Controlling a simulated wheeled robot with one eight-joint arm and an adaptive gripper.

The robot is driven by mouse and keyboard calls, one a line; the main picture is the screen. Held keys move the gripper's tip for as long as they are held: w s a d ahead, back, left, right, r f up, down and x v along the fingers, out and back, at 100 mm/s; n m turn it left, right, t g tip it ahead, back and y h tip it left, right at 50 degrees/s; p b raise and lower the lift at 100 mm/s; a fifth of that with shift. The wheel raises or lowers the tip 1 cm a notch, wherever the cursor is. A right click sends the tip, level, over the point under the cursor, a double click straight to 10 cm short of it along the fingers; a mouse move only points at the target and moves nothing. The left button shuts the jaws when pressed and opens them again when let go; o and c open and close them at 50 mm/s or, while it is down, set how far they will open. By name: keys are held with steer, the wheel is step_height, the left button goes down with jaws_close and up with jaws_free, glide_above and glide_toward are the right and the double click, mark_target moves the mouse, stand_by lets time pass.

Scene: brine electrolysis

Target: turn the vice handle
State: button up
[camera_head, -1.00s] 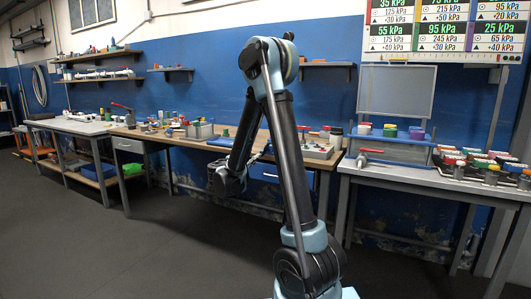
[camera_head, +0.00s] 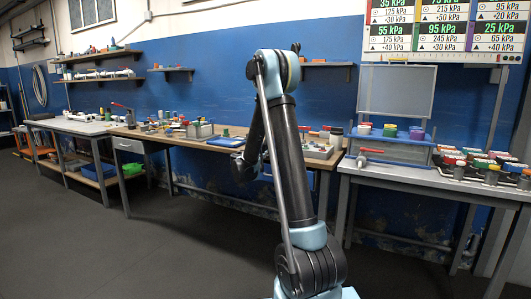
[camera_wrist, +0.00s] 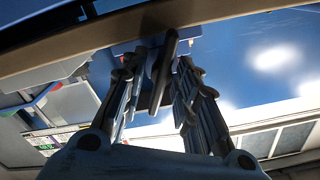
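In the wrist view a dark elongated bar (camera_wrist: 163,72), which looks like the vice handle, stands near the bench edge in front of a pale block. My gripper (camera_wrist: 152,78) is open, with its two fingers apart on either side of the bar's line. I cannot tell whether either finger touches the bar or how deep it lies between them. In the head view my gripper is mostly hidden behind my arm, low by the front of the middle bench.
The wooden-topped middle bench (camera_head: 224,147) carries a blue tray (camera_head: 226,142) and several small items. The right bench (camera_head: 400,174) holds racks of coloured-lid containers. A shelf (camera_head: 326,64) is on the blue wall above. The floor at left is clear.

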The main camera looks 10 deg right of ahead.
steer(key=shift+w, duration=0.1)
steer(key=shift+c, duration=0.5)
jaws_close()
steer(key=shift+n, duration=0.3)
steer(key=n, duration=1.2)
steer(key=shift+w+a, duration=0.15)
steer(key=shift+a, duration=0.05)
steer(key=n, duration=0.5)
steer(key=shift+a+f+n, duration=0.1)
steer(key=shift+f+n, duration=0.1)
steer(key=shift+n, duration=0.2)
